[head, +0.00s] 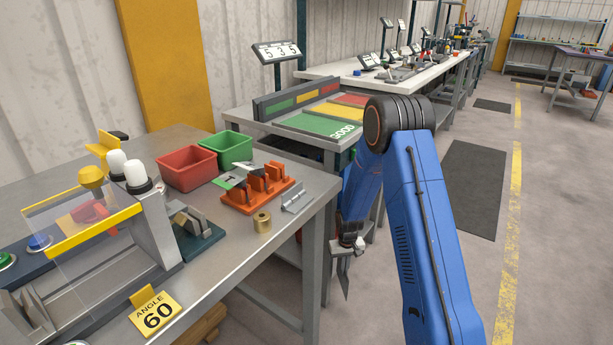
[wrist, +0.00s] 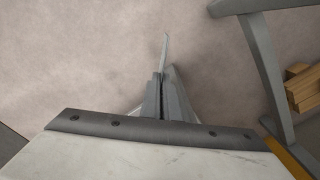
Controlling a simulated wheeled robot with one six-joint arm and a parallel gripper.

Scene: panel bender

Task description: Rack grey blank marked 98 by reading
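My gripper (head: 347,243) hangs past the bench's right edge, over the floor. It is shut on a thin grey blank (head: 343,276), which points down. The wrist view shows the blank nearly edge-on (wrist: 165,52) between my close-set fingers (wrist: 162,98). No marking is legible on it. An orange rack (head: 246,205) stands on the bench, left of my gripper and apart from it. Upright plates and a flat grey-and-green piece (head: 232,180) show at the rack. A small grey bent piece (head: 298,200) lies right of the rack.
The bender (head: 155,225) with its clear guard fills the bench's left. Red (head: 187,170) and green (head: 232,148) bins stand behind the rack, a brass cylinder (head: 262,222) in front. A yellow sign (head: 155,313) reads ANGLE 60. A display (head: 277,52) reads 5 3 5. A coloured sorting tray (head: 320,122) stands beyond.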

